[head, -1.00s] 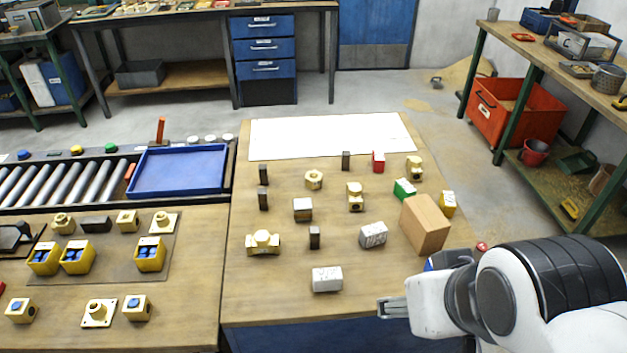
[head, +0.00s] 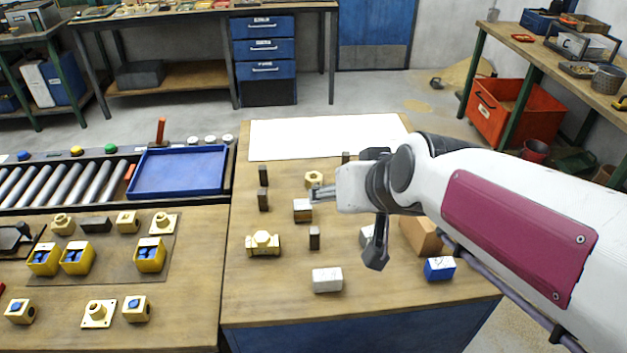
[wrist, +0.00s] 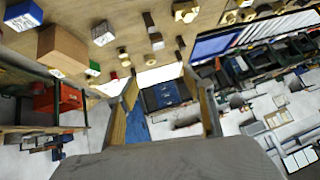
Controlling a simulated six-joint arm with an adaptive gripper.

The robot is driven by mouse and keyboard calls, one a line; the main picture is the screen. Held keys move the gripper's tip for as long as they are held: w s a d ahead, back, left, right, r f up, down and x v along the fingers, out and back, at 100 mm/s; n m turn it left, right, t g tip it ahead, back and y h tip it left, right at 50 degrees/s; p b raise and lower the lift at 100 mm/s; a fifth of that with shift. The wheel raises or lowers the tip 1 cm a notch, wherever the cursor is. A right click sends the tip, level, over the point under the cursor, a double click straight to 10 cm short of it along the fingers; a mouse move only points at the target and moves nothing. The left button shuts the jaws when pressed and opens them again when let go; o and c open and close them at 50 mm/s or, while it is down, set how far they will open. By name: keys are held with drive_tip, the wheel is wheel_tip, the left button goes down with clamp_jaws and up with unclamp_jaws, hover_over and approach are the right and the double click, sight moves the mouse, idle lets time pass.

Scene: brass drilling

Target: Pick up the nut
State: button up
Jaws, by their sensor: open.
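The nut (head: 313,179), a small brass hexagonal piece with a hole, lies flat on the wooden table in the head view. My gripper (head: 320,195) appears just in front of it in that view, pointing left; its height above the table is hard to judge. In the wrist view my gripper (wrist: 165,108) shows two spread fingers with nothing between them. Several small brass pieces lie beyond the fingers there; they are too small to single out the nut surely.
A brown-topped block (head: 303,211) stands close below the gripper. Dark blocks (head: 263,199) stand left of the nut, and a brass fitting (head: 263,243) lies at front left. A white sheet (head: 325,137) covers the back. My arm hides the table's right part.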

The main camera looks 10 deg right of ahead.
drive_tip(key=w+a+t, duration=0.2)
drive_tip(key=w+a, duration=0.1)
drive_tip(key=w, duration=0.7)
drive_tip(key=m+t+h, duration=0.3)
drive_tip(key=m+h, duration=0.1)
drive_tip(key=h, duration=0.2)
hover_over(310, 174)
drive_tip(key=s, duration=0.6)
wheel_tip(310, 174, down, 15)
drive_tip(key=shift+a, duration=0.25)
drive_tip(key=shift+f, duration=0.15)
drive_tip(key=shift+f, duration=1.7)
